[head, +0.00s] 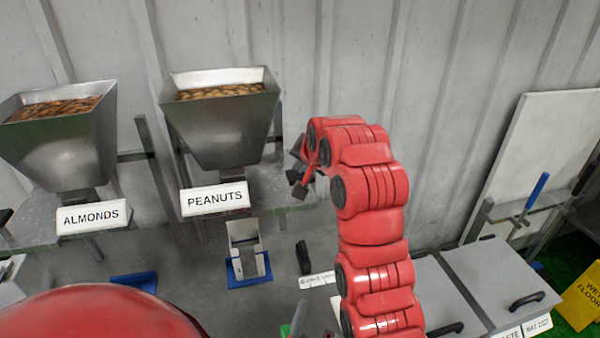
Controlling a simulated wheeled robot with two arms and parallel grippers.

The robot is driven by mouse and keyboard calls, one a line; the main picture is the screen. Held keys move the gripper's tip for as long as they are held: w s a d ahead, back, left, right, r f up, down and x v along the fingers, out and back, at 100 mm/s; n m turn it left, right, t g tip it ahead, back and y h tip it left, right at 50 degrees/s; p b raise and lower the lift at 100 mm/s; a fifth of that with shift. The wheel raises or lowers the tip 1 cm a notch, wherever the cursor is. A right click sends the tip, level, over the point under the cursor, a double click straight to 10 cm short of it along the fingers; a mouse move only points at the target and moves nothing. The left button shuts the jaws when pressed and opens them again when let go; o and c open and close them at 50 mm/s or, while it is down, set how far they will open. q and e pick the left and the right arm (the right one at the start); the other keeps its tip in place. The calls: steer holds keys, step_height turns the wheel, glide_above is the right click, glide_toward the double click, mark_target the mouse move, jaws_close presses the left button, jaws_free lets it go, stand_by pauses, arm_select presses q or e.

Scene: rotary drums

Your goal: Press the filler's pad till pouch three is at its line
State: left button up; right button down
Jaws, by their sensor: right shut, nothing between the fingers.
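A grey metal hopper labelled PEANUTS (222,125) is filled with nuts. Below its spout an open pale pouch (243,236) stands upright on a blue base (252,281). Its fill line and contents are too small to read. A small black block (304,258) stands on the bench to the right of the pouch; I cannot tell whether it is the pad. My right gripper (299,178) is shut and empty, just right of the PEANUTS hopper, above the bench and apart from the pouch. My left gripper is not in view.
An ALMONDS hopper (62,138) stands at the left, with another blue base (135,280) below. A white label (317,280) lies right of the pouch. Grey lidded bins (498,278) and a yellow wet-floor sign (582,297) are at the right.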

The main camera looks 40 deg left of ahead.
mark_target(301, 176)
steer(key=shift+r, duration=0.8)
steer(key=shift+r+p, duration=0.35)
steer(key=shift+r, duration=2.2)
